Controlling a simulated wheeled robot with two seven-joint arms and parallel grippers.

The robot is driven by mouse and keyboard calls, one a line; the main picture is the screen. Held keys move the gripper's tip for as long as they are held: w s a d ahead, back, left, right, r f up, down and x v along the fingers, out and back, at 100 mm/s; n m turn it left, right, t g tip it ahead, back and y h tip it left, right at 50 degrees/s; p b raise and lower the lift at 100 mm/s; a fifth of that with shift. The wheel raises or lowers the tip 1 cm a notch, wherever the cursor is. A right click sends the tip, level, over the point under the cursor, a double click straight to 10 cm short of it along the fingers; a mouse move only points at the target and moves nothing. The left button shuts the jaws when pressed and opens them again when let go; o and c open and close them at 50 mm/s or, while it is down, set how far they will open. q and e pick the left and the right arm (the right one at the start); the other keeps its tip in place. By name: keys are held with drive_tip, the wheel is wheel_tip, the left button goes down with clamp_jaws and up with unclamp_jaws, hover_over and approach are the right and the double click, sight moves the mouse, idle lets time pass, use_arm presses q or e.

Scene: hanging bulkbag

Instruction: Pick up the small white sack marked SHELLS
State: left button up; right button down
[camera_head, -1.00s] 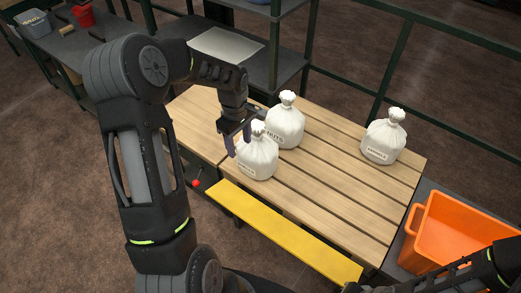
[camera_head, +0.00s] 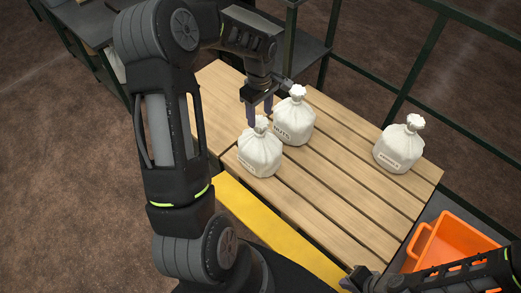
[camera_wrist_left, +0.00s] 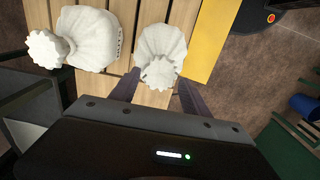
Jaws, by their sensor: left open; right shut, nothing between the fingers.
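Three small white tied sacks stand upright on the slatted wooden table. The front sack (camera_head: 260,155) has a label too small to read. The middle sack (camera_head: 293,124) has a label that seems to end in "UTS". The right sack (camera_head: 398,150) has an unreadable label, so I cannot tell which says SHELLS. My left gripper (camera_head: 259,112) is open and empty, just above the front sack's tied neck. In the left wrist view the front sack (camera_wrist_left: 161,45) has its neck between the finger lines, and the middle sack (camera_wrist_left: 85,40) is beside it. My right gripper (camera_head: 352,281) is shut and empty at the table's front corner.
The wooden table (camera_head: 340,190) is clear between the middle and right sacks. A yellow board (camera_head: 275,235) runs along its front edge. An orange crate (camera_head: 455,238) stands at lower right. Dark green rails (camera_head: 420,60) stand behind the table.

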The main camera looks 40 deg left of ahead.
sight(260, 128)
use_arm(q)
drive_tip(key=shift+f+b, duration=0.4)
drive_tip(key=shift+f, duration=0.65)
use_arm(e)
drive_tip(key=shift+f, duration=0.5)
use_arm(q)
wheel_tip(260, 128, down, 5)
drive_tip(key=shift+f+b, duration=0.15)
drive_tip(key=shift+b, duration=1)
use_arm(e)
drive_tip(key=shift+w+a+f, duration=0.15)
drive_tip(key=shift+w+f, duration=0.05)
drive_tip(key=shift+f, duration=0.85)
use_arm(q)
drive_tip(key=shift+c, duration=0.2)
clamp_jaws()
